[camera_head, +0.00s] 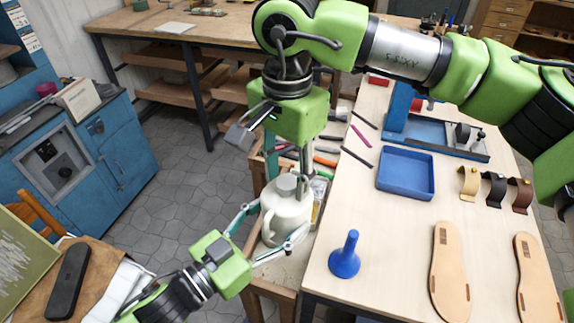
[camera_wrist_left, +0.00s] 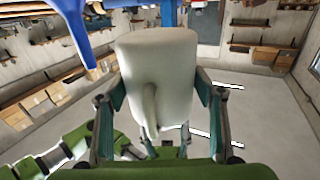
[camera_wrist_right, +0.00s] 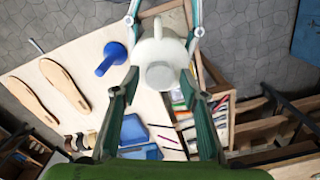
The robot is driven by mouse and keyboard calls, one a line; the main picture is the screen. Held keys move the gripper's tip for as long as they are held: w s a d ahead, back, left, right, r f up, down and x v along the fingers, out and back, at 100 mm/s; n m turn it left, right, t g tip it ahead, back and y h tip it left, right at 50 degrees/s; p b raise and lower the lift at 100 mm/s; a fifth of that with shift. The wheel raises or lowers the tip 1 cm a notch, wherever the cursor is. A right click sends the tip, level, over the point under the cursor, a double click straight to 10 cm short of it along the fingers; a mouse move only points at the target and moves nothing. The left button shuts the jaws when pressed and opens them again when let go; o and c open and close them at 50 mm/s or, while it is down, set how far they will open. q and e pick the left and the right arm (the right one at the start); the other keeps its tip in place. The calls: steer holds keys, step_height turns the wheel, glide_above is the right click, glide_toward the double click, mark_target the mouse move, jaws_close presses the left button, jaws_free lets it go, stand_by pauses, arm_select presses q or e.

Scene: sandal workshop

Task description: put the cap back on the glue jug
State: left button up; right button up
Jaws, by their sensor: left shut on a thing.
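The white glue jug (camera_head: 284,218) stands at the table's left edge, on a lower surface beside it. A grey cap (camera_head: 288,186) sits at the top of the jug; whether it is fully seated I cannot tell. My left gripper (camera_head: 267,228) is shut on the jug's body from the front left, a finger on each side. The left wrist view shows the jug (camera_wrist_left: 158,70) between the fingers, handle towards the camera. My right gripper (camera_head: 290,178) points down over the jug, open. In the right wrist view its fingertips stand either side of the cap (camera_wrist_right: 160,75), seemingly with gaps.
A blue funnel (camera_head: 345,256) stands on the table just right of the jug. Sandal soles (camera_head: 450,270), a blue tray (camera_head: 406,172) and several straps (camera_head: 494,188) lie further right. Tools lie behind the jug. A blue cabinet (camera_head: 75,150) stands at the left.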

jaws_close()
steer(key=m, duration=1.4)
steer(key=shift+m, duration=0.4)
steer(key=shift+o, duration=0.7)
jaws_free()
